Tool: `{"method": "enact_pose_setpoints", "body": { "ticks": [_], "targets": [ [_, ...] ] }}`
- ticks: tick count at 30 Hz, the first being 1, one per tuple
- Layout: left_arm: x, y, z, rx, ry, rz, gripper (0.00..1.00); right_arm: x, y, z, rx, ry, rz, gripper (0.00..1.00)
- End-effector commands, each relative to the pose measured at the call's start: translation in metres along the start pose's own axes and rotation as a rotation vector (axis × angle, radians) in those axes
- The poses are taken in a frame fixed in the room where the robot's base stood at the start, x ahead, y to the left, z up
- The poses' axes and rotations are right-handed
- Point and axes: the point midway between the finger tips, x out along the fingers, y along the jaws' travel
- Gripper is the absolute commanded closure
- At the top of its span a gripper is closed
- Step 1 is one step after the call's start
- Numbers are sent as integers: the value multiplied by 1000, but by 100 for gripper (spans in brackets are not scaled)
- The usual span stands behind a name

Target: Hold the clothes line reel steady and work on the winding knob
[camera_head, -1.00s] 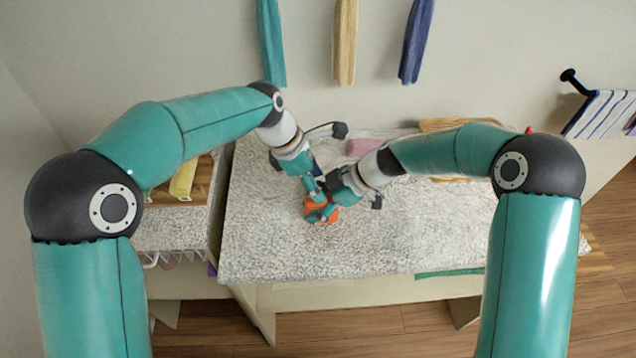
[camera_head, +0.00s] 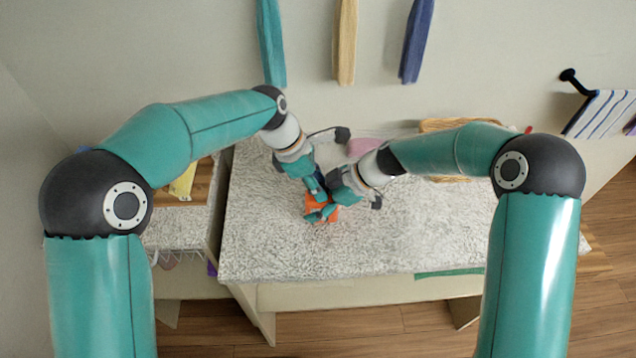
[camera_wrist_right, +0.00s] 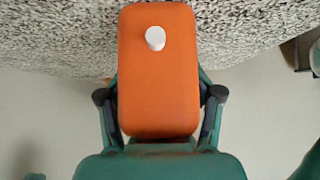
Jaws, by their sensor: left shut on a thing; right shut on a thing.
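The clothes line reel (camera_head: 320,201) is an orange block at the middle-left of the speckled table, mostly covered by both grippers. In the right wrist view the orange case (camera_wrist_right: 158,90) fills the middle, with a short white knob (camera_wrist_right: 155,38) on its face; nothing covers the knob in that view. My right gripper (camera_head: 327,210) is shut on the reel, its dark fingers on either side of the case. My left gripper (camera_head: 316,192) is shut at the reel from the upper left. The exact part it grips is hidden.
A pink towel (camera_head: 362,147) and a wooden tray (camera_head: 455,125) lie at the table's back. Three towels, including a yellow one (camera_head: 345,40), hang on the wall. A striped towel (camera_head: 602,113) hangs from a rail at right. The table's front right is clear.

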Motion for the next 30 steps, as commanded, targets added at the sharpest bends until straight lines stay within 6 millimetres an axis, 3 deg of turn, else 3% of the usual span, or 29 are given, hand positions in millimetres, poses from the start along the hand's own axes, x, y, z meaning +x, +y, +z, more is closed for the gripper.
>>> {"method": "enact_pose_setpoints", "body": {
  "ticks": [7,16,17,21,30],
  "targets": [
    [0,3,-1,179,1,-71,100,1,-1,2,-1,-3,-2,77],
    [0,3,-1,196,0,-77,100,1,-1,2,-1,-3,-2,77],
    [0,3,-1,196,0,-77,63,1,-1,2,-1,-3,-2,77],
    [0,3,-1,196,0,-78,40,1,-1,2,-1,-2,-2,77],
    [0,2,0,196,0,-79,40,1,-1,2,0,-2,-2,77]
  ]
}}
